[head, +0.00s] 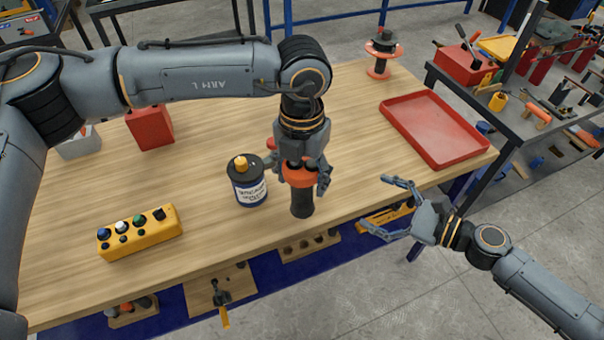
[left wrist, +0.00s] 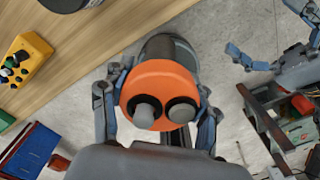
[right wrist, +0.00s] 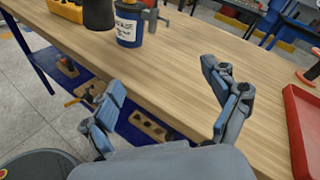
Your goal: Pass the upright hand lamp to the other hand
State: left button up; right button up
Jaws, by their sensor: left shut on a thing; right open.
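The hand lamp has an orange collar (head: 298,178) and a dark cylindrical lower part (head: 302,204). My left gripper (head: 303,174) is shut on it from above and holds it upright, near the table's front edge in the head view. In the left wrist view the lamp's orange round end (left wrist: 158,95) sits between the fingers. The dark end of the lamp (right wrist: 98,14) also shows at the upper left of the right wrist view. My right gripper (head: 376,205) is open and empty, to the right of the lamp and apart from it, fingers pointing toward it.
A dark blue labelled can (head: 250,192) with a yellow top stands just left of the lamp. A yellow button box (head: 140,233) lies further left. A red tray (head: 435,130) is at the right of the wooden table (head: 200,180). A red box (head: 150,127) stands behind.

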jog(key=w+d+f+n+h, duration=0.1)
jog(key=d+f+n+h, duration=0.2)
jog(key=f, duration=0.6)
jog(key=d+f+n+h, duration=0.1)
jog(key=d+f+h, duration=0.1)
jog(key=d+f, duration=0.5)
jog(key=s+d+f+n+g+h, duration=0.1)
jog(key=s+f+n+h, duration=0.2)
jog(key=f, duration=0.6)
jog(key=s+d+f+n+g+h, duration=0.15)
jog(key=s+f, duration=0.25)
jog(key=f, duration=0.4)
jog(key=s+a+f+n+g+h, duration=0.1)
jog(key=s+f+n, duration=0.3)
jog(key=s, duration=0.6)
jog(key=s+a+f+n+g, duration=0.3)
jog(key=s+f+n, duration=0.2)
jog(key=s+f, duration=0.4)
jog(key=s+a+f+n+g+h, duration=0.1)
jog(key=s+f+n, duration=0.4)
jog(key=s, duration=0.7)
jog(key=shift+s+a+f+g+h, duration=0.35)
jog(key=shift+a+f+g, duration=0.45)
jog(key=shift+a, duration=0.3)
jog(key=shift+n, duration=0.25)
